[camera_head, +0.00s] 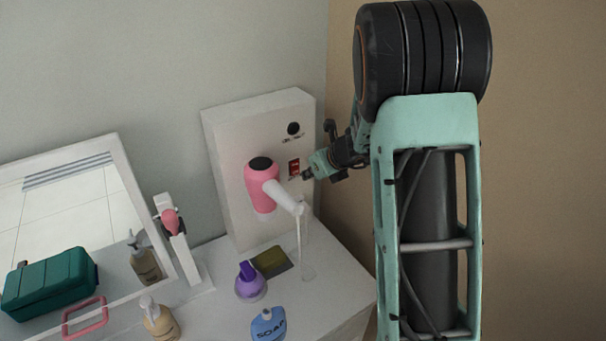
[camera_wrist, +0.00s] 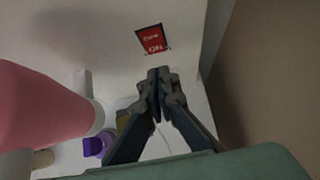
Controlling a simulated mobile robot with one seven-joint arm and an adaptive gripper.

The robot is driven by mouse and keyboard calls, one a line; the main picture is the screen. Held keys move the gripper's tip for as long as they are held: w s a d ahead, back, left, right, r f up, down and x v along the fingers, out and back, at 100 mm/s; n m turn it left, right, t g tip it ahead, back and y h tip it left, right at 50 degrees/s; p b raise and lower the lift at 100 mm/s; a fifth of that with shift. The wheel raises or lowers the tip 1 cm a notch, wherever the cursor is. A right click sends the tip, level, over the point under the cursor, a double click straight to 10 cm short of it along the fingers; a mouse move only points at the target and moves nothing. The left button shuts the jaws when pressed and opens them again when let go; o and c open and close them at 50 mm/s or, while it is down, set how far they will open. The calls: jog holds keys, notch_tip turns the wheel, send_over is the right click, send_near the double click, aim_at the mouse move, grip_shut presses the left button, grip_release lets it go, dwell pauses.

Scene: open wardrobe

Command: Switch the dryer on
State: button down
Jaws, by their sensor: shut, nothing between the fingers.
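The pink hair dryer (camera_head: 262,186) with a white nozzle is mounted on the front of a white wall box (camera_head: 227,136). In the wrist view the dryer (camera_wrist: 40,105) fills the left side. A red switch (camera_head: 294,168) sits on the box to the right of the dryer. In the wrist view the red switch (camera_wrist: 152,40) shows white lettering, just beyond my fingertips. My gripper (camera_head: 308,174) is shut and empty, its tips close beside the switch. In the wrist view my gripper (camera_wrist: 158,76) points at the panel below the switch; I cannot tell whether it touches.
A round black knob (camera_head: 293,128) sits above the switch. On the white counter (camera_head: 225,312) stand a purple bottle (camera_head: 250,284), a blue soap bottle (camera_head: 268,325) and a tan dispenser (camera_head: 160,322). A mirror (camera_head: 70,190) leans at left. A brown wall (camera_head: 540,170) is at right.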

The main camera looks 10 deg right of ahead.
jog(key=v, duration=0.9)
jog(key=shift+r+p, duration=0.4)
jog(key=shift+p, duration=0.05)
jog(key=shift+d, duration=0.1)
jog(key=n+b, duration=0.2)
jog(key=n, duration=0.4)
jog(key=f+n+b, duration=0.1)
jog(key=n+b, duration=0.1)
jog(key=n, duration=0.4)
jog(key=n+b, duration=0.2)
jog(key=n, duration=0.4)
jog(key=shift+s+f, duration=0.3)
jog(key=shift+f, duration=0.05)
jog(key=shift+f, duration=0.1)
